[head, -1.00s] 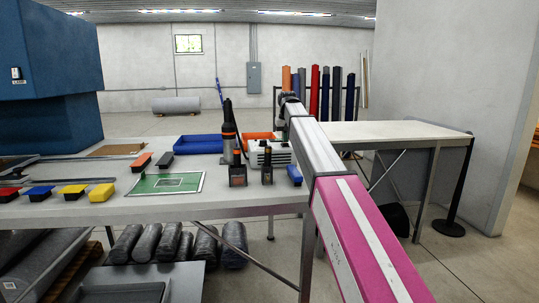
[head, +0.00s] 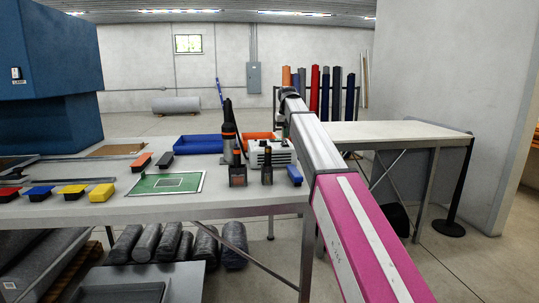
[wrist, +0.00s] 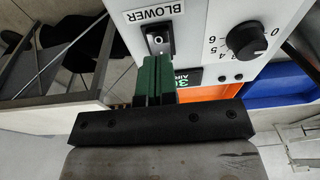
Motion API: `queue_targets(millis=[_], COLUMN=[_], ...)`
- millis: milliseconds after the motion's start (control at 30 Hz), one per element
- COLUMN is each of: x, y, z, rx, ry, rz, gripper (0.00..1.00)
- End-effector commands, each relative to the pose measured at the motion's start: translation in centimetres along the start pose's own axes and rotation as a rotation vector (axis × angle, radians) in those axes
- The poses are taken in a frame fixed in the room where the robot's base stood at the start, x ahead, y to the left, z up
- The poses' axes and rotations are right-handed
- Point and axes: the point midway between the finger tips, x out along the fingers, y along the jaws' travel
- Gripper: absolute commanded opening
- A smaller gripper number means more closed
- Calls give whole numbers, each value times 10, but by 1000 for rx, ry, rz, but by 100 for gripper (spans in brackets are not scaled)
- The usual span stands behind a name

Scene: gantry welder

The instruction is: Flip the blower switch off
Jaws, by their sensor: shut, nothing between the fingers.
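In the head view the white blower unit (head: 262,152) stands on the bench near my arm's end. The switch and my gripper cannot be made out there.
A black dial (wrist: 249,43) with numbers sits right of the switch. Around the unit on the bench (head: 240,203) are an upright black-and-orange tool (head: 228,134), a blue bin (head: 200,144), an orange bin (head: 258,135) and a green mat (head: 166,184). A blue brush (head: 294,175) lies at right.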

Motion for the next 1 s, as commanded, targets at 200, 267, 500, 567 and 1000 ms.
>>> queue_targets(millis=[200, 267, 500, 567, 1000], x=[-15, -19, -36, -39, -44], y=[0, 0, 0, 0, 0], z=[-3, -4, -6, -7, -7], rx=[0, 0, 0, 0, 0], ry=[1, 0, 1, 1, 0], rz=[0, 0, 0, 0, 0], gripper=[0, 0, 0, 0, 0])
